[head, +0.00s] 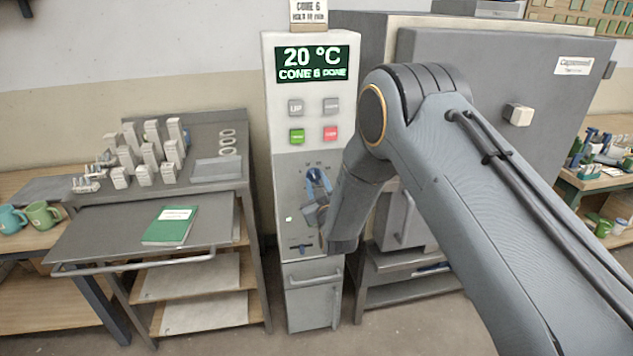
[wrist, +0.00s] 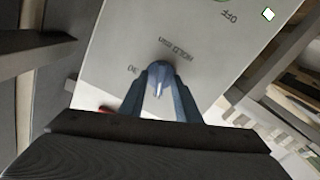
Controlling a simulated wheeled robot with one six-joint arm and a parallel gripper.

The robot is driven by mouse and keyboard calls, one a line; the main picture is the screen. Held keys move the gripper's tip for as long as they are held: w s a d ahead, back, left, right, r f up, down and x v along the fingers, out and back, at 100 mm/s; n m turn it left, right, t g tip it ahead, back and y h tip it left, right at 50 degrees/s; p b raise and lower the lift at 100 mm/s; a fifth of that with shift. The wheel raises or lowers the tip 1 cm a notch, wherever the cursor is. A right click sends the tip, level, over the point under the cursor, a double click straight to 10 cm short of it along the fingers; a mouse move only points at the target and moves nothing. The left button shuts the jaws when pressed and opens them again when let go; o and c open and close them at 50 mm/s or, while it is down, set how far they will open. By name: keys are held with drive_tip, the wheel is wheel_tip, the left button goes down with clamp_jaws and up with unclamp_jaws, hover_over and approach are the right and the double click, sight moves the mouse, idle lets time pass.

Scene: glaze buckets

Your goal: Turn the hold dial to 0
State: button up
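The hold dial (wrist: 160,78) is a small blue-grey knob with a white pointer line, on the grey front of the kiln control panel (head: 267,130). In the wrist view the panel appears upside down, with the words HOLD MIN beside the dial and a number, seemingly 30, to the left. My gripper (head: 318,188) is at the dial, and its blue fingers (wrist: 160,88) lie on both sides of it with no clear gap. The pointer line runs toward my wrist in that view; the number it points at is hidden.
The display (head: 312,63) reads 20 °C and CONE 6 DONE. Several push buttons (head: 297,136) sit above the dial. A slider (head: 301,246) is below it. The kiln (head: 480,100) stands right, and a cart (head: 95,240) with a green book (head: 170,226) stands left.

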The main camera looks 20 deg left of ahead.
clamp_jaws()
idle(0.4)
drive_tip(key=n+b, duration=0.2)
drive_tip(key=n, duration=0.2)
drive_tip(key=shift+f+b, duration=0.1)
drive_tip(key=shift+b, duration=0.2)
drive_tip(key=n+b, duration=0.2)
drive_tip(key=n, duration=0.2)
drive_tip(key=shift+n, duration=0.4)
unclamp_jaws()
